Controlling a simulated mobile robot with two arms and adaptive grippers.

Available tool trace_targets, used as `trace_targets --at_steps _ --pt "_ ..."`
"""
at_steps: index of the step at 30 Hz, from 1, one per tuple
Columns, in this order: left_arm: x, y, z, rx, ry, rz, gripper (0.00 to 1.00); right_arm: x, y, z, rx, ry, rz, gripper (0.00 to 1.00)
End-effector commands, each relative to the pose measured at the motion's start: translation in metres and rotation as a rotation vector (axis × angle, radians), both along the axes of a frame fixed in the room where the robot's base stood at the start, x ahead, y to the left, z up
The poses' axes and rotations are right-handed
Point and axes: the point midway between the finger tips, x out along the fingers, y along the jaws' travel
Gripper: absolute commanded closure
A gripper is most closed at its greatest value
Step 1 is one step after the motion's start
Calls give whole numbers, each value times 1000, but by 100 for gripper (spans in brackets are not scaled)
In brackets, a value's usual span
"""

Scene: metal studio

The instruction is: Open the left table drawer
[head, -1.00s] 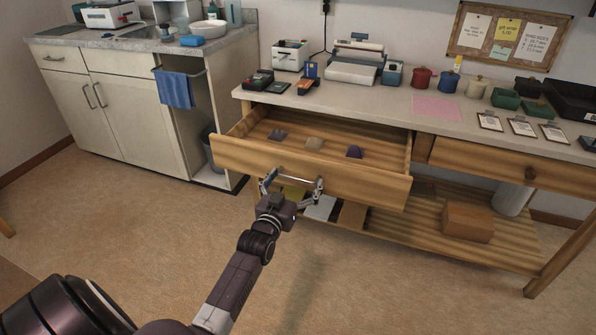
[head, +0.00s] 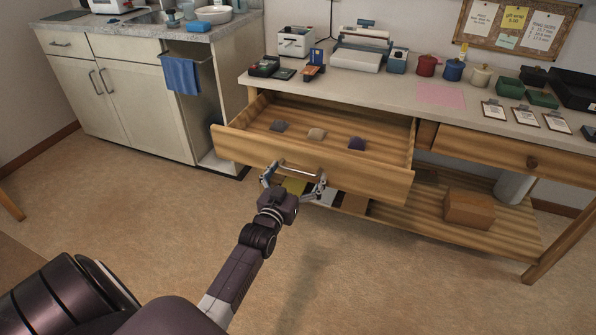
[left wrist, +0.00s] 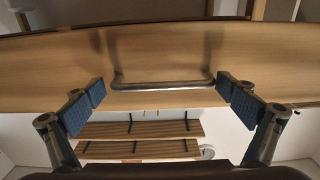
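The left table drawer (head: 310,164) is pulled well out, its wooden front standing clear of the table (head: 470,118). Small lumps, grey (head: 279,126), beige (head: 316,134) and purple (head: 357,144), lie inside it. The drawer's metal bar handle (left wrist: 162,86) runs across its front. My left gripper (head: 296,176) is at this handle, fingers spread wide. In the left wrist view, the blue-padded fingers of my left gripper (left wrist: 160,93) stand beyond the two ends of the bar, which lies between them with gaps. My right gripper is not in view.
The right drawer (head: 500,150) is shut. A lower shelf (head: 435,208) carries a cardboard box (head: 470,209). A sink cabinet (head: 120,100) with a blue towel (head: 181,75) stands at left. The floor (head: 400,280) in front of the table is clear.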

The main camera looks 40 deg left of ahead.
Motion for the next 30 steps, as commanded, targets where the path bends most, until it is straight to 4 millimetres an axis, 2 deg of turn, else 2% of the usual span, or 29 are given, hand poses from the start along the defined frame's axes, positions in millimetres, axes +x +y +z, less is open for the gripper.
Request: trace_targets --at_steps 11,14,24,30 --pt "-6 0 0 2 0 2 0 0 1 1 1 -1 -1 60" --pt "-18 -3 -1 3 2 2 0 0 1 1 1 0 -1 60" --pt "-81 -19 -1 1 2 1 0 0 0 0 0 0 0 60" --pt "-107 -25 -1 1 2 0 0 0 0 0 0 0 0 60"
